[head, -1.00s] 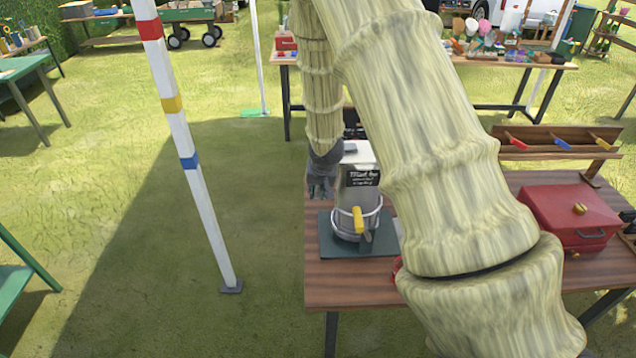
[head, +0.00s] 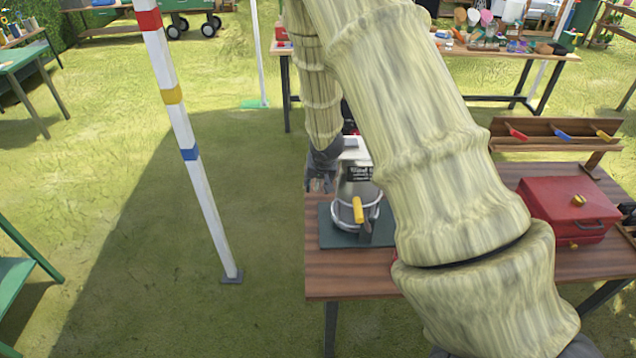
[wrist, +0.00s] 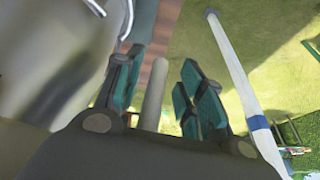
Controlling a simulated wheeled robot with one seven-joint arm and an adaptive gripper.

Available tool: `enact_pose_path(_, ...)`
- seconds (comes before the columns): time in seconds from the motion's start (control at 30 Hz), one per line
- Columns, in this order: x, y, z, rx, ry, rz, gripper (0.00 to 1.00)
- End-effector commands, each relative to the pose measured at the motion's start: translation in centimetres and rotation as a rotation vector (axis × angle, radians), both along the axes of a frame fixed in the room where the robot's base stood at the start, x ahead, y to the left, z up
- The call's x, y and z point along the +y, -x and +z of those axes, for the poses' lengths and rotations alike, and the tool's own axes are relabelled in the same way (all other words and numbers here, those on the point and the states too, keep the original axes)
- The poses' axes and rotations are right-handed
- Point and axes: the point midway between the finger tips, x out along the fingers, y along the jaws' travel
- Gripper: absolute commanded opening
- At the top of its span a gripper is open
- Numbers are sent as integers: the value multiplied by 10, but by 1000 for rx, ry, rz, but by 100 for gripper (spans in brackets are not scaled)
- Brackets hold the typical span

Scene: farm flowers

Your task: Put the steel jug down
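The steel jug (head: 345,212) appears as a grey metal body on a dark green mat (head: 337,238) on the brown table, partly hidden by my arm. A wire ring and a yellow-handled part (head: 358,209) show at its front. My gripper (head: 318,184) is at the jug's left side. In the wrist view a large blurred grey metal surface (wrist: 50,50), seemingly the jug, fills the upper left. My gripper (wrist: 162,92) has its teal-padded fingers apart, with a pale upright bar (wrist: 153,92), possibly the jug's handle, between them. Gaps show on both sides of the bar.
A small black sign (head: 360,173) stands at the jug. A red box (head: 566,205) and a wooden rack (head: 555,140) are on the right of the table (head: 345,277). A striped white post (head: 205,195) stands left of the table. Grass there is open.

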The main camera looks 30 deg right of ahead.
Motion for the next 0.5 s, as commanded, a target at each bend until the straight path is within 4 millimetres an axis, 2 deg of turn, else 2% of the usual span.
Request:
enact_pose_path(0.17, 1, 3, 8, -2, -1, -2, 39)
enact_pose_path(0.5, 5, 14, 38, -3, -1, -1, 39)
